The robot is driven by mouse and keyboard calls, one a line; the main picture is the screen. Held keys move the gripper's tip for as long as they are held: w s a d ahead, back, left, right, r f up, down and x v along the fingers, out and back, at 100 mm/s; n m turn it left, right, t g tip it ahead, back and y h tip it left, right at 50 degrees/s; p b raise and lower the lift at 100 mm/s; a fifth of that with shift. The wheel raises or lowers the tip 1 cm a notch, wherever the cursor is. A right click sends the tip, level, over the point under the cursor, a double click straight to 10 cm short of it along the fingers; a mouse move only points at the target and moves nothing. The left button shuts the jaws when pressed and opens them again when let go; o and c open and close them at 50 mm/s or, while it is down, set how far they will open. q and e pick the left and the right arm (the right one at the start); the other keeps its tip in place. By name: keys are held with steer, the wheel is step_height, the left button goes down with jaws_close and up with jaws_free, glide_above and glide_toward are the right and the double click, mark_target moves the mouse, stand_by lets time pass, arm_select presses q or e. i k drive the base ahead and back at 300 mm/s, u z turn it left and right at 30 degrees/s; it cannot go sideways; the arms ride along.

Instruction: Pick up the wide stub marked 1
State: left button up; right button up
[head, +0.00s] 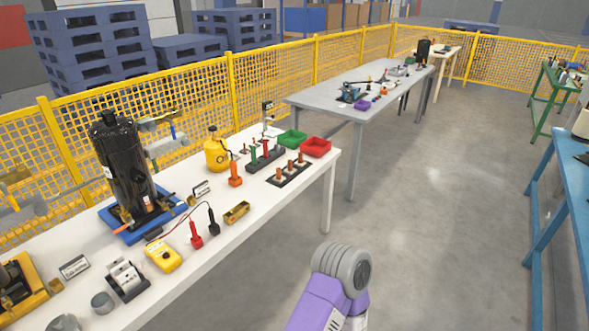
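A black rack (289,173) on the white table holds upright copper-coloured stubs (290,166). One of my purple and grey arm links shows at the bottom, over the floor and apart from the table. Neither gripper's fingers show.
The white table (216,262) also bears a black compressor (126,165) on a blue pallet, a yellow bottle (215,152), a yellow meter (163,256) with leads, a green bin (292,138) and a red bin (316,147). Floor right of it is clear; a blue bench (570,170) stands far right.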

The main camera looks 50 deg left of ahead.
mark_target(290, 171)
steer(key=u, duration=0.5)
steer(key=i, duration=1.75)
steer(key=u, duration=1.7)
steer(key=i, duration=0.95)
steer(key=u, duration=1.05)
